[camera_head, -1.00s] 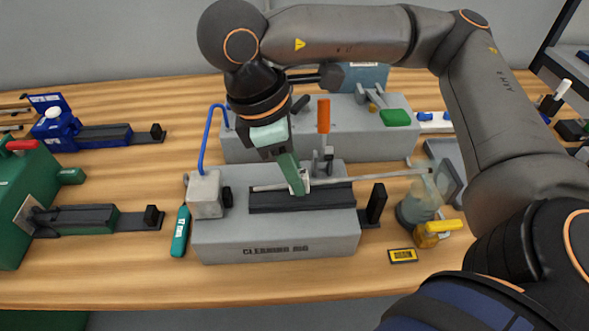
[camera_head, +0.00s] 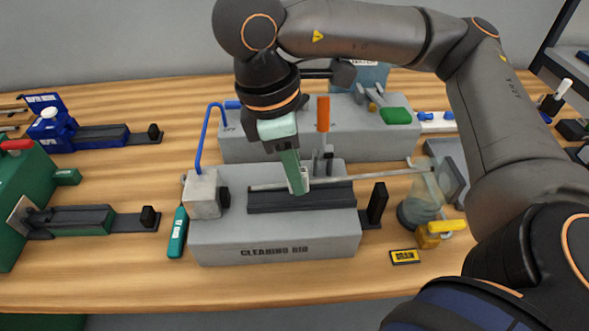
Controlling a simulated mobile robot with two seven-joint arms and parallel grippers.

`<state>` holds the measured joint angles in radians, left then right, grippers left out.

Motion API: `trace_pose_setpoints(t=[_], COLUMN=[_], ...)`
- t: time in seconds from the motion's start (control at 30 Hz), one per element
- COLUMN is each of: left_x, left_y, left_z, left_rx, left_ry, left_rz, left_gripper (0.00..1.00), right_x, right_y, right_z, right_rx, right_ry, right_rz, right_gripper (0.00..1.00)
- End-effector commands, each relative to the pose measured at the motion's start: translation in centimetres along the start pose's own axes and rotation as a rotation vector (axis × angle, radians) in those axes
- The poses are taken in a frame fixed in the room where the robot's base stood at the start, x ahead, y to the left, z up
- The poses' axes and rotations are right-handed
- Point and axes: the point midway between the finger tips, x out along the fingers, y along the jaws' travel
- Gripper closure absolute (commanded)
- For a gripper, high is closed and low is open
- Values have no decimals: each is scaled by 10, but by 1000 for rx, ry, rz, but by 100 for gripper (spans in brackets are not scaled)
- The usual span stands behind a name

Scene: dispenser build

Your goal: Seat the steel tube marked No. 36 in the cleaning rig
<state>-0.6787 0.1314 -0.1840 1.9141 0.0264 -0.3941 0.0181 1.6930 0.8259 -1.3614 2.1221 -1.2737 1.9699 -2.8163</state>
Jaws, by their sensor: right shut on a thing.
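The cleaning rig (camera_head: 275,238) is a grey block with "CLEANING RIG" on its front and a dark slotted bed (camera_head: 325,199) on top. My right gripper (camera_head: 299,188) reaches down over the bed from above and is shut on a thin steel tube (camera_head: 385,175). The tube lies nearly level just above or on the bed. Its left end is near the rig's grey block with a black nozzle (camera_head: 205,194), with a small gap. Its right end reaches over the glass jar. The mark No. 36 cannot be read. My left gripper is not in view.
A clear jar (camera_head: 420,207) with a yellow tap and a yellow label (camera_head: 404,256) stand at right. A black upright stop (camera_head: 377,203) stands at the rig's right end. An orange-handled lever (camera_head: 323,115) rises behind the bed. A teal bottle (camera_head: 177,234) lies left.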

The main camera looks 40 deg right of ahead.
Motion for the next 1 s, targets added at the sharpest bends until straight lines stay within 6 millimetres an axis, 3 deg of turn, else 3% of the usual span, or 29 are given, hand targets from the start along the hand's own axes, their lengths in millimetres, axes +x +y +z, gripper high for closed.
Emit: trace_pose_setpoints(t=[1.0], left_x=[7], left_y=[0], left_z=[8], left_rx=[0], left_ry=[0], left_rz=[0], left_gripper=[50], right_x=[10], right_y=[0], right_z=[-3], right_rx=[0], right_ry=[3], right_rz=[-1], right_gripper=[100])
